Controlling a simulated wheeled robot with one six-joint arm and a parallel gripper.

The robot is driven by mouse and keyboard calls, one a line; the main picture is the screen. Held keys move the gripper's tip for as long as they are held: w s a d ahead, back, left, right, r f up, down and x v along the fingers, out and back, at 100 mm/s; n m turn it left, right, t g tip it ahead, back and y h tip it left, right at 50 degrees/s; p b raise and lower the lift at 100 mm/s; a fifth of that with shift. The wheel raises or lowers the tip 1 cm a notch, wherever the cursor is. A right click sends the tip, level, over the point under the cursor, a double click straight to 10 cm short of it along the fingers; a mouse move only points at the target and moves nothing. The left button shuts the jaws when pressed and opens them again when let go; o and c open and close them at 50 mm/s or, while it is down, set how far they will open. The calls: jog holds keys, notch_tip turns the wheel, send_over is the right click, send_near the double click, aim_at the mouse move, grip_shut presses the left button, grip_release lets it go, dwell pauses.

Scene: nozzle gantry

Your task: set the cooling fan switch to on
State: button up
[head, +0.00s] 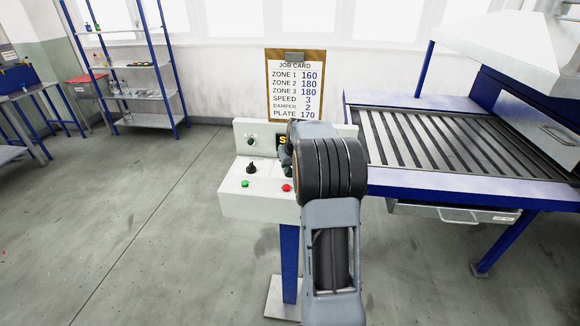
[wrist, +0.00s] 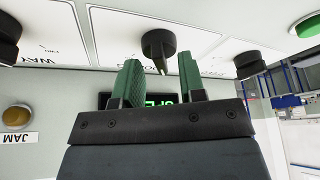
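A pale control console (head: 235,205) stands on a blue post, partly hidden behind my arm. A black knob (head: 251,169) shows on its sloping top, and a small dark control (head: 251,141) on its upright back. I cannot read which control is the cooling fan switch, nor its setting. In the wrist view, a dark round control (wrist: 157,41) with a pointed tip is just beyond my gripper (wrist: 160,68). My gripper's two green fingers are apart, the tip between or beyond them. Whether they touch it, I cannot tell.
The console has a green button (head: 245,184) and a red button (head: 287,187). Other dark controls (wrist: 250,64) flank the fingers in the wrist view. A job card (head: 296,88) hangs behind. A slatted table (head: 440,185) stands right, and open floor lies left.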

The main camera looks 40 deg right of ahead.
jog(key=shift+w+f, duration=0.2)
jog(key=shift+f, duration=0.25)
jog(key=shift+c, duration=0.3)
